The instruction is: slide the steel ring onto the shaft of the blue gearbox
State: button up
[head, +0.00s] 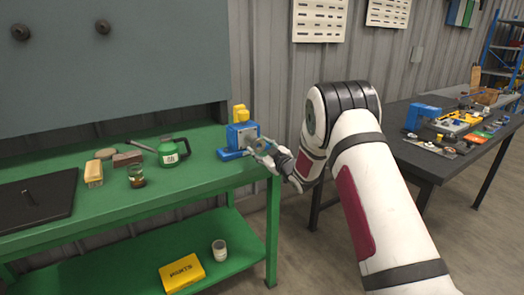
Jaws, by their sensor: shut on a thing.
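The blue gearbox (231,151) stands at the right end of the green workbench, with yellow parts at its top. My gripper (264,149) is at the gearbox's right side, just past the bench corner. It is shut on the small grey steel ring (260,146), which is held up close to the gearbox's right face. The shaft is hidden or too small to make out. I cannot tell whether the ring is around the shaft or only in front of it.
The green workbench (150,205) also holds a green oil can (172,151), a brown jar (136,176), a brush (93,174) and a dark mat (22,207). A yellow box (182,273) and a white cup (219,250) sit on its lower shelf. A dark table (433,165) with parts stands right.

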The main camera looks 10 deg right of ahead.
aim_at(252, 139)
jog(key=shift+b+x, duration=2.05)
jog(key=shift+x, duration=0.25)
dwell(1.1)
jog(key=shift+w+a+b, duration=0.15)
jog(key=shift+w+b, duration=0.2)
jog(key=shift+w+a+b, duration=0.2)
jog(key=shift+w+b, duration=0.3)
jog(key=shift+w, duration=0.05)
jog(key=o, duration=1.6)
jog(key=shift+s, duration=0.15)
jog(key=shift+p+v, duration=2)
jog(key=shift+v, duration=2.35)
